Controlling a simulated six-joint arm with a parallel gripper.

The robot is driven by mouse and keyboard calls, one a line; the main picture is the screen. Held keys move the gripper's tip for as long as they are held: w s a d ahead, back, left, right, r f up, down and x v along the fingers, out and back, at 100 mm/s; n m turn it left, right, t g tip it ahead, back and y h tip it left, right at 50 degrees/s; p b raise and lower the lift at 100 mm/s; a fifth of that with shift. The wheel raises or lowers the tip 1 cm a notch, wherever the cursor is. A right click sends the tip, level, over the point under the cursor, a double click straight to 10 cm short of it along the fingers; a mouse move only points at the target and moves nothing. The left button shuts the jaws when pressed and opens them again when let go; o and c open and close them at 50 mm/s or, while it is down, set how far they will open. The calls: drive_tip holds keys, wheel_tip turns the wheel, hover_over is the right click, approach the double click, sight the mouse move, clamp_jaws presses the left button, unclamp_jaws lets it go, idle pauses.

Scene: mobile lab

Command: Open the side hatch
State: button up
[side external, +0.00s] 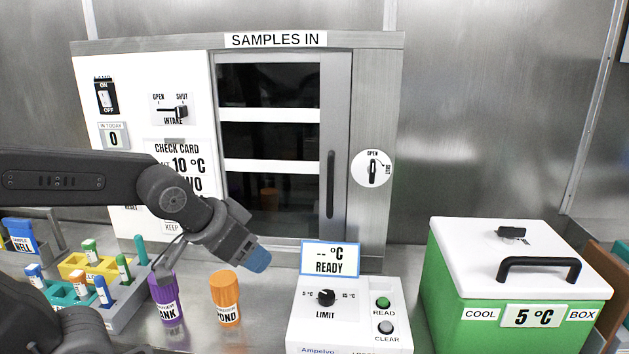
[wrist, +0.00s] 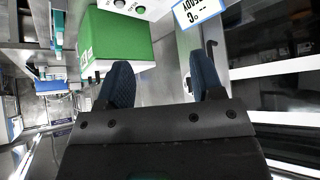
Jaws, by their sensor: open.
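The cabinet marked "SAMPLES IN" has a glass-fronted door (side external: 270,185) that looks shut, with a dark vertical handle (side external: 331,185) on its right side. The handle seems to show in the wrist view (wrist: 210,48) beyond the right finger. A small dial (side external: 373,170) marked OPEN and SHUT sits right of the door, its knob roughly upright, towards OPEN. No label names a side hatch. My gripper (side external: 259,260) hangs low in front of the door, apart from the handle. In the wrist view my gripper (wrist: 163,78) is open and empty between its blue fingertips.
A purple bottle (side external: 166,302) and an orange bottle (side external: 225,298) stand below my gripper. A meter (side external: 347,325) with a READY display stands in front of the cabinet. A green cool box (side external: 515,285) is at the right. Tube racks (side external: 100,270) are at the left.

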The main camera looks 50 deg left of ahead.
drive_tip(key=w+a+t, duration=0.1)
drive_tip(key=w+a, duration=0.1)
drive_tip(key=w, duration=0.2)
drive_tip(key=w+a+f+t+y, duration=0.1)
drive_tip(key=w+a+t, duration=0.1)
drive_tip(key=w, duration=0.2)
drive_tip(key=w+a+n+t, duration=0.1)
drive_tip(key=w+a, duration=0.1)
drive_tip(key=w, duration=0.2)
drive_tip(key=shift+w+a+f+t+y, duration=0.2)
drive_tip(key=shift+w+a+t+y, duration=0.15)
drive_tip(key=shift+t+y, duration=0.05)
drive_tip(key=c, duration=0.3)
drive_tip(key=t+y, duration=0.1)
drive_tip(key=t, duration=0.4)
approach(328, 187)
drive_tip(key=shift+n, duration=0.3)
drive_tip(key=w, duration=0.3)
drive_tip(key=w+a, duration=0.1)
drive_tip(key=w, duration=0.3)
drive_tip(key=w+a, duration=0.1)
drive_tip(key=w, duration=0.2)
drive_tip(key=shift+w+f, duration=0.15)
drive_tip(key=shift+w, duration=0.15)
clamp_jaws()
